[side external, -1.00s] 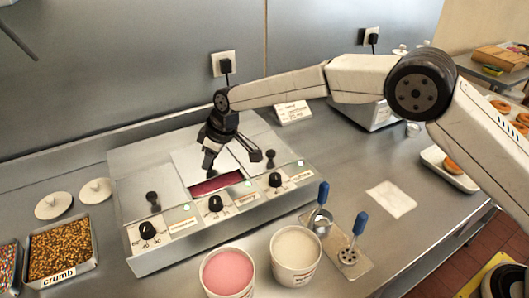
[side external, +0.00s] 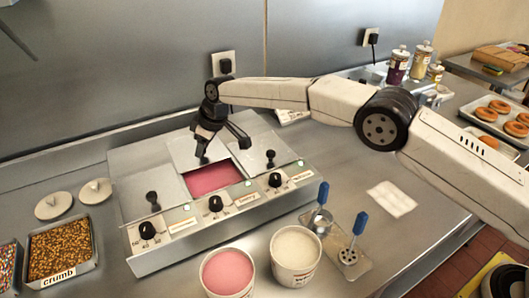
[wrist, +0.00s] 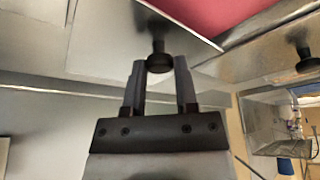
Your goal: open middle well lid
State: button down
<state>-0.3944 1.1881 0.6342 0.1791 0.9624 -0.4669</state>
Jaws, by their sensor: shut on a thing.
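The middle well lid (side external: 190,150) is a grey metal plate slid back toward the wall. The open middle well (side external: 212,179) shows pink glaze in front of it. My gripper (side external: 203,158) is at the lid's front edge, shut on the black lid knob. In the wrist view the knob (wrist: 159,55) sits between the fingertips of my gripper (wrist: 160,68), and the lid (wrist: 110,45) lies behind it with pink glaze beyond its edge. The left well lid (side external: 140,185) and right well lid (side external: 262,145) are closed, each with a black knob.
Black dials line the warmer's front (side external: 215,204). A pink tub (side external: 228,274), a white tub (side external: 296,255) and blue-handled tools (side external: 358,225) stand in front. A crumb tray (side external: 60,250) and two round white lids (side external: 54,205) lie at left. A wall outlet (side external: 222,62) is behind.

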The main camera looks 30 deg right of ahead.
jog(key=shift+a, duration=0.15)
jog(key=shift+c, duration=1.8)
grip_release()
jog(key=shift+r, duration=0.1)
jog(key=v, duration=0.7)
jog(key=shift+r, duration=0.3)
jog(key=shift+s, duration=0.1)
